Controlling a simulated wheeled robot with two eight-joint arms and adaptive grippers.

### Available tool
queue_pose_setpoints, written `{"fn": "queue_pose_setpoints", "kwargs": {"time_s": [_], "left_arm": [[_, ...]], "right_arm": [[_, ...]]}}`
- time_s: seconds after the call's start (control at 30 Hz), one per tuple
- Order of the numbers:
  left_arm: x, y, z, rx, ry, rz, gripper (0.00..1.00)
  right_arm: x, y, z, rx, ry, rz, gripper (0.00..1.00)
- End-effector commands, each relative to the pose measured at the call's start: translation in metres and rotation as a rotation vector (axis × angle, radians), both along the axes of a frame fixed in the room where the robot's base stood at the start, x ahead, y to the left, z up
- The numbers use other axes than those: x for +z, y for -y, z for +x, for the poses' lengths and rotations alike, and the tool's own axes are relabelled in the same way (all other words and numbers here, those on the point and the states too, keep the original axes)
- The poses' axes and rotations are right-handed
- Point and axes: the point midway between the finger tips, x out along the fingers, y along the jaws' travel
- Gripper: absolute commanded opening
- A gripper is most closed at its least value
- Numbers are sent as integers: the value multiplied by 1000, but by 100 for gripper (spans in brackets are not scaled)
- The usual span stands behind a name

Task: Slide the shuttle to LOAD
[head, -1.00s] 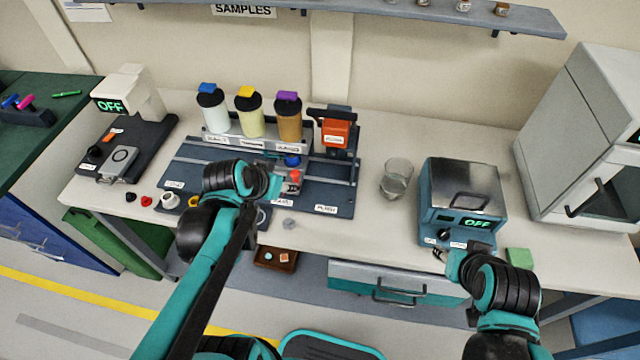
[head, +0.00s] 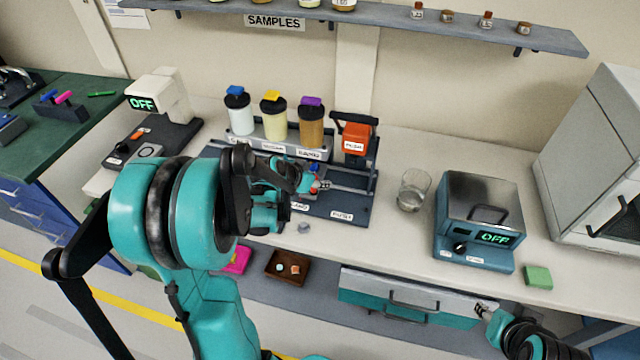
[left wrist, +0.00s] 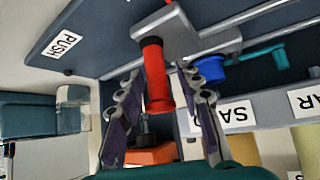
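The shuttle is a grey block (left wrist: 166,32) with a red upright handle (left wrist: 155,75), on the metal rails of a dark blue board (head: 325,207). In the head view the red handle (head: 314,184) is small and partly covered. My left gripper (left wrist: 166,90) is open, its two fingers on either side of the handle with gaps showing. In the head view my left gripper (head: 320,184) is over the board's right half. A board label (left wrist: 62,43) reads PUSH; my left arm hides the board's left half. My right gripper (head: 484,311) is low at right, too small to judge.
A blue knob (left wrist: 211,70) sits close beside the handle. Several capped bottles (head: 272,118) stand behind the board, with an orange block (head: 355,138) at their right. A glass (head: 413,190) and a teal device showing OFF (head: 478,225) stand farther right.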

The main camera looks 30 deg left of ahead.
Motion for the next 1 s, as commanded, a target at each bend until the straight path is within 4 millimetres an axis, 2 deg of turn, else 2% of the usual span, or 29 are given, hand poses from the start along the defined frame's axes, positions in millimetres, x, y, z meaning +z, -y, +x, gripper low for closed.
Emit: {"fn": "queue_pose_setpoints", "kwargs": {"time_s": [0.1,0.4,0.53,0.57,1.0], "left_arm": [[-7,1,7,0,0,0,36],[-8,1,9,1,0,0,36],[-8,1,8,1,0,0,2],[-8,1,8,1,0,0,0],[-8,-5,7,2,-1,1,0]], "right_arm": [[-4,0,0,0,0,0,40],[-4,0,0,0,0,0,40],[-4,0,0,0,0,0,40],[-4,0,0,0,0,0,40],[-4,0,0,0,0,0,40]]}}
